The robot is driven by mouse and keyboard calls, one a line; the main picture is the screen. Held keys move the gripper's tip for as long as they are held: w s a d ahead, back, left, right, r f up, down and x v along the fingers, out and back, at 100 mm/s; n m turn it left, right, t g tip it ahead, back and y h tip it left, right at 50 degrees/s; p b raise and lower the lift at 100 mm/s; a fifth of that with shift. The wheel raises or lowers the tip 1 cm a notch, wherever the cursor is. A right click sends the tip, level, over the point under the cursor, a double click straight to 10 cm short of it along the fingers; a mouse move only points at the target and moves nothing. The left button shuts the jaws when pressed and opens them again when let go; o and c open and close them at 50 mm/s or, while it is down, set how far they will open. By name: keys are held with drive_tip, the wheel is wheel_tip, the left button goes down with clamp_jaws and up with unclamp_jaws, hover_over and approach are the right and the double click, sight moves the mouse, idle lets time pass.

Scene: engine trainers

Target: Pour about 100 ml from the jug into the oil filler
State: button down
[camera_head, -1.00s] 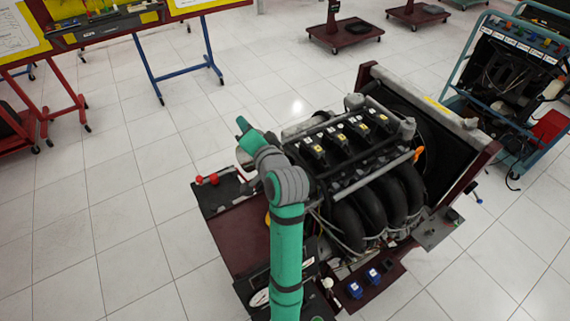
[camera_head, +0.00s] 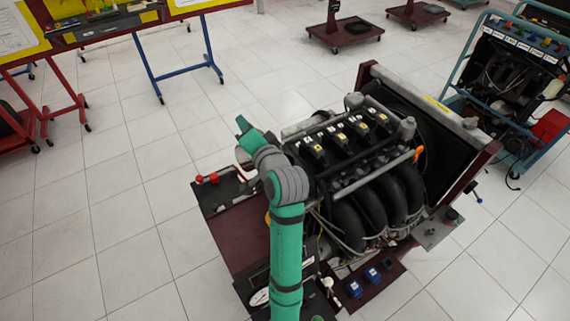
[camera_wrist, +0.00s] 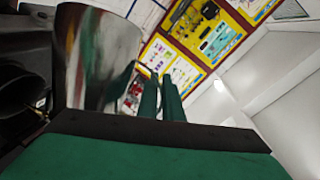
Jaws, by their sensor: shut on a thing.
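The jug (camera_wrist: 98,60) is a shiny metal vessel at the upper left of the wrist view. My gripper (camera_wrist: 160,98) has green fingers beside it, shut on the jug, probably at its handle, though the grip itself is hard to make out. The inside of the jug, its liquid and any stream from its lip do not show. The engine (camera_head: 355,165) stands on its trainer in the head view, with black curved intake pipes. I cannot pick out the oil filler there.
Dark engine parts (camera_wrist: 22,75) lie close to the jug's left in the wrist view. The trainer's maroon frame (camera_head: 478,165) carries a radiator on the right. A red-knobbed panel (camera_head: 222,190) sits left of my arm. Another trainer (camera_head: 510,80) stands at the right. Tiled floor is clear on the left.

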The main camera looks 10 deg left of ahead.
drive_tip(key=shift+w+d+m+p, duration=0.15)
drive_tip(key=shift+d+m+p, duration=0.25)
drive_tip(key=shift+m+p, duration=0.1)
idle(2.2)
drive_tip(key=shift+w+d+r+m+y+p, duration=0.2)
drive_tip(key=shift+d+m+y+p, duration=0.1)
drive_tip(key=shift+y+p, duration=0.15)
idle(1.4)
drive_tip(key=shift+s, duration=0.1)
drive_tip(key=a+f+n+h, duration=0.1)
drive_tip(key=s+a+f+n+h, duration=0.1)
drive_tip(key=a+n, duration=0.1)
drive_tip(key=shift+s+a+f+n, duration=0.1)
drive_tip(key=shift+s+a+n, duration=0.05)
drive_tip(key=shift+n, duration=0.15)
drive_tip(key=shift+n, duration=0.3)
idle(0.5)
